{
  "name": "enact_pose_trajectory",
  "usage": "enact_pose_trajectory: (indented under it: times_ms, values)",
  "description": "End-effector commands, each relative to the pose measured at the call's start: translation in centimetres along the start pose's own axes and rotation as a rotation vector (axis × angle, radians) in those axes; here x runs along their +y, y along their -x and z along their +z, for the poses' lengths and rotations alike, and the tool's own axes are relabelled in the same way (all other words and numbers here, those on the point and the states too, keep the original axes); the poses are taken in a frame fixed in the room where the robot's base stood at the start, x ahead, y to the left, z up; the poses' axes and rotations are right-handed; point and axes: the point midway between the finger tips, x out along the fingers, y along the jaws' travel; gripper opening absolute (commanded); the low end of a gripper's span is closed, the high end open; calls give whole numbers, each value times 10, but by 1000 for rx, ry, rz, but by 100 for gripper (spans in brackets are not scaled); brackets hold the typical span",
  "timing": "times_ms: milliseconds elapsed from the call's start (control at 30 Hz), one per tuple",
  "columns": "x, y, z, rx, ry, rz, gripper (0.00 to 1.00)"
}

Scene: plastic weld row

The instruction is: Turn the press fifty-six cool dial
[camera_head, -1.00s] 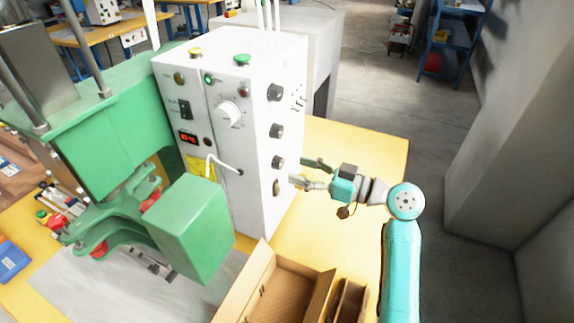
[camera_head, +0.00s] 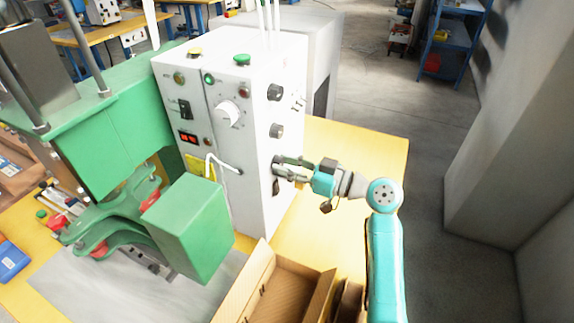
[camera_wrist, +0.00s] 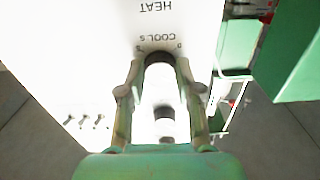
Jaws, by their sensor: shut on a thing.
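The press's white control box (camera_head: 243,195) has a column of dark dials on its right face. My gripper (camera_head: 282,169) reaches in from the right at the third dial from the top, the cool dial (camera_head: 276,161). In the wrist view, the cool dial (camera_wrist: 159,59) sits between the fingertips of my gripper (camera_wrist: 158,66), beside upside-down "COOL s" lettering. The fingers are shut on it from both sides. The dial's pointer mark cannot be made out.
Another dial (camera_head: 277,131) is just above my gripper and one (camera_head: 276,187) just below. The green press (camera_head: 190,225) stands to the left. An open cardboard box (camera_head: 290,285) is on the yellow table (camera_head: 350,150) below. The table to the right is clear.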

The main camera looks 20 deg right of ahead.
Motion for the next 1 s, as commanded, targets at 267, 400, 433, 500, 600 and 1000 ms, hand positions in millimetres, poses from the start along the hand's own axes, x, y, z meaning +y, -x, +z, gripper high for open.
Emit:
enact_pose_trajectory:
  times_ms: [267,400,433,500,600,1000]
  values:
    - [0,0,0,0,-39,0,0]
    - [0,0,0,0,-106,0,0]
    - [0,0,0,0,-126,0,0]
    - [0,0,0,0,-176,0,0]
    - [0,0,0,0,-261,0,0]
    - [0,0,0,1,-628,1,0]
